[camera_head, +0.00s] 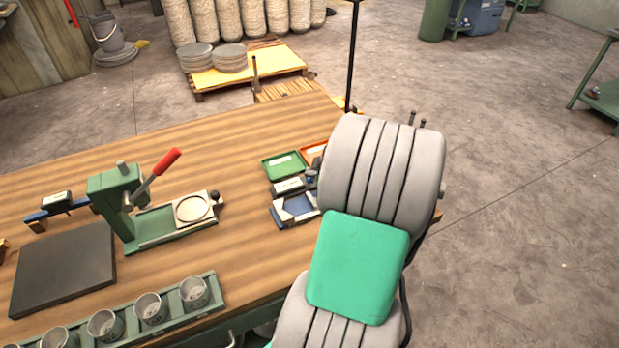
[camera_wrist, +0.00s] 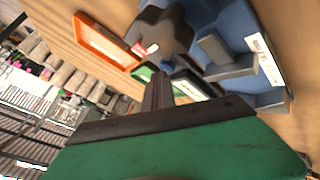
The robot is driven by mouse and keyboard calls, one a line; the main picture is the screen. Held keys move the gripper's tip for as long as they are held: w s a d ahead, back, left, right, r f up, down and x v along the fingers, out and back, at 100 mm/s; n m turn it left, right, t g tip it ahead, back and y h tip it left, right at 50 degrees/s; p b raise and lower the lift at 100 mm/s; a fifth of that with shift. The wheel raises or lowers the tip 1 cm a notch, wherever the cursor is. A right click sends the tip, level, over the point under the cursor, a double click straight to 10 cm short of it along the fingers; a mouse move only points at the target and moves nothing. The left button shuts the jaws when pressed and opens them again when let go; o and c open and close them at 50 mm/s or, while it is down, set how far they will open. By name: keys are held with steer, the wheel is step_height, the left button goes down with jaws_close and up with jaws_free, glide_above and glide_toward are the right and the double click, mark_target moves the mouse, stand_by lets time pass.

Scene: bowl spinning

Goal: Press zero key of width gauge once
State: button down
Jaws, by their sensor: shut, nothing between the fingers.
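A blue fixture with grey blocks, which may be the width gauge (camera_head: 295,207), sits on the bench left of my arm in the head view. In the wrist view its blue base (camera_wrist: 283,100) and a dark lobed knob (camera_wrist: 163,32) fill the upper right. A small red-and-white spot shows just under the knob; I cannot tell if it is the zero key. My gripper (camera_wrist: 158,82) is shut and empty, its fingertips just below the knob in the picture. I cannot tell whether they touch anything. My arm hides the gripper in the head view.
An orange tray (camera_wrist: 105,42) and a green tray (camera_head: 284,165) lie beside the fixture. A green press with a red handle (camera_head: 168,160), a dark slab (camera_head: 65,266), a blue bar with a small box (camera_head: 57,200) and a rack of cups (camera_head: 150,308) stand left. Bare bench lies between.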

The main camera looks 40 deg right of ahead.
mark_target(312, 180)
steer(key=shift+r, duration=0.65)
steer(key=shift+r+p, duration=1.2)
steer(key=shift+r, duration=1.3)
steer(key=w+a+r+m+g+y, duration=0.1)
steer(key=a+r+m+g, duration=0.15)
steer(key=a, duration=1.55)
steer(key=s+a+r+m+g, duration=0.2)
steer(key=s+a+m, duration=0.3)
steer(key=s+a, duration=0.5)
steer(key=a+g, duration=0.1)
steer(key=a, duration=0.2)
steer(key=shift+s+a+r, duration=0.15)
steer(key=shift+r, duration=0.15)
